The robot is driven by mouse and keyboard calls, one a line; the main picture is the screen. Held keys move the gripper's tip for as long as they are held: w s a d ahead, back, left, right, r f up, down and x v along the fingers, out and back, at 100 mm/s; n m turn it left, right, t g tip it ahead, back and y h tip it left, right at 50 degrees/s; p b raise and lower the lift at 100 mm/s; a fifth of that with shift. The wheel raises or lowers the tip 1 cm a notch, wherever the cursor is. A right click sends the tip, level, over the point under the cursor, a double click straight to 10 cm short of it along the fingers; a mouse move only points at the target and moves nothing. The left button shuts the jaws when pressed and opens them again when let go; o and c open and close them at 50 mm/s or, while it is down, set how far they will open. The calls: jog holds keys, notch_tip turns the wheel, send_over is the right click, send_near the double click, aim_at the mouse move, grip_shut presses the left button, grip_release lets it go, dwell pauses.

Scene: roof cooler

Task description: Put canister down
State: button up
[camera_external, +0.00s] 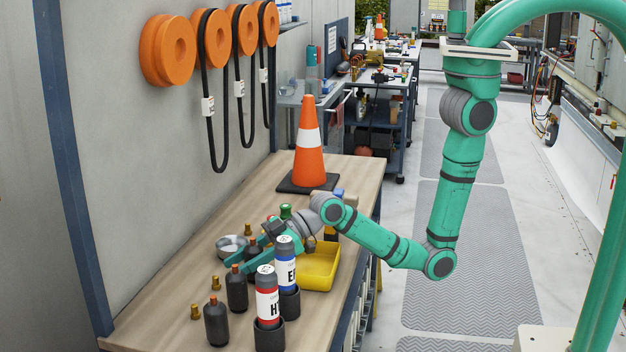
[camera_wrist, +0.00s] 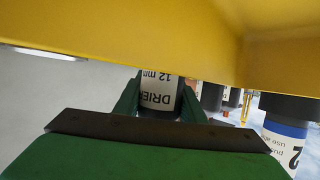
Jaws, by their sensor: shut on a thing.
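My gripper (camera_external: 240,262) is low over the wooden bench and shut on a dark canister (camera_external: 252,253) with a copper tip, which looks upright. In the wrist view, my gripper (camera_wrist: 160,100) has its green fingers on both sides of this canister, and its white label (camera_wrist: 157,98) reads "DRIER 12 mm". The canister's lower part is hidden, so I cannot tell whether it touches the bench. Similar dark canisters stand in front, one (camera_external: 237,290) close to my fingers and one (camera_external: 217,324) nearer the bench front.
Red-labelled (camera_external: 267,302) and blue-labelled (camera_external: 286,268) cylinders stand in dark cups close by. A yellow bin (camera_external: 318,270) is beside my wrist and fills the top of the wrist view (camera_wrist: 120,40). A metal bowl (camera_external: 231,246), brass fittings (camera_external: 195,312) and a traffic cone (camera_external: 309,150) are around.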

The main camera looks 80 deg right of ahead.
jog(key=o, duration=1.4)
jog(key=shift+f, duration=0.1)
jog(key=v, duration=1.2)
jog(key=shift+r, duration=0.2)
